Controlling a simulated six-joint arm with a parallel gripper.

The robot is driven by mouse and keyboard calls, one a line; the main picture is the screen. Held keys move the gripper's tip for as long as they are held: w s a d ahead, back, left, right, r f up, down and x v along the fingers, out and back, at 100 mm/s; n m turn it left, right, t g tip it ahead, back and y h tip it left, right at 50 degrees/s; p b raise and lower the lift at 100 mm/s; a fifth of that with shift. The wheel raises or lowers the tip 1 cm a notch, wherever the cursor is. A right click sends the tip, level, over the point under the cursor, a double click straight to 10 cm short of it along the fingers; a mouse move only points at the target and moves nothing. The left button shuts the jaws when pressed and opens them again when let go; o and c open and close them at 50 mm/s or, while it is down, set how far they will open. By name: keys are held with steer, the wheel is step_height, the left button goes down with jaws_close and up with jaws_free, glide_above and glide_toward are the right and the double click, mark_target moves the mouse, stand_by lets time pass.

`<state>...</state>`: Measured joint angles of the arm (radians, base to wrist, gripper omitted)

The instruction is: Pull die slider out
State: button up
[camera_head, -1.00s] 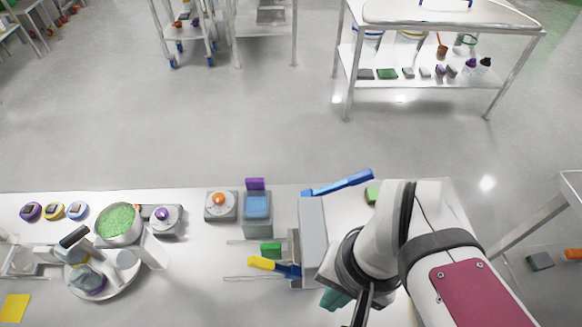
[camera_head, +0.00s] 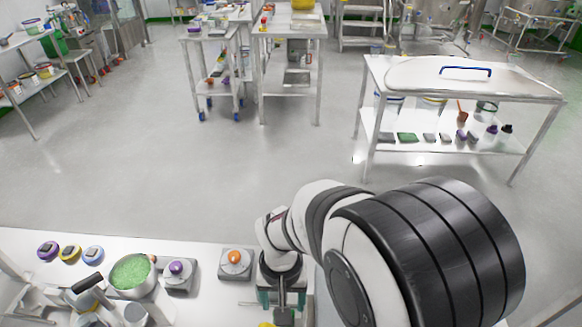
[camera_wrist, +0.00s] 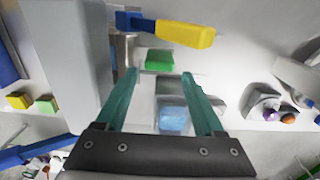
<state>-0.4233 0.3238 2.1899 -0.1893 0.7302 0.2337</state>
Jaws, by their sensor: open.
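My gripper (camera_wrist: 160,74) is open, with two teal fingers pointing toward a small green block (camera_wrist: 160,60). The block shows just beyond and between the fingertips, apparently untouched. It looks like the die slider's grip, but I cannot tell for sure. It sits beside a large grey housing (camera_wrist: 60,60). A lever with a yellow handle (camera_wrist: 186,35) and blue base lies just beyond the block. In the head view my gripper (camera_head: 282,300) hangs over the bench near the bottom edge, and my arm hides most of the machine.
A grey block with a blue top (camera_wrist: 172,119) lies between the fingers, nearer the palm. An orange-knobbed unit (camera_head: 235,262), a purple-knobbed unit (camera_head: 178,274) and a bowl of green granules (camera_head: 131,274) stand to the left. A blue lever (camera_wrist: 28,155) is at lower left.

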mark_target(308, 320)
step_height(308, 320, down, 6)
steer(key=shift+r, duration=0.25)
steer(key=shift+c, duration=0.3)
jaws_close()
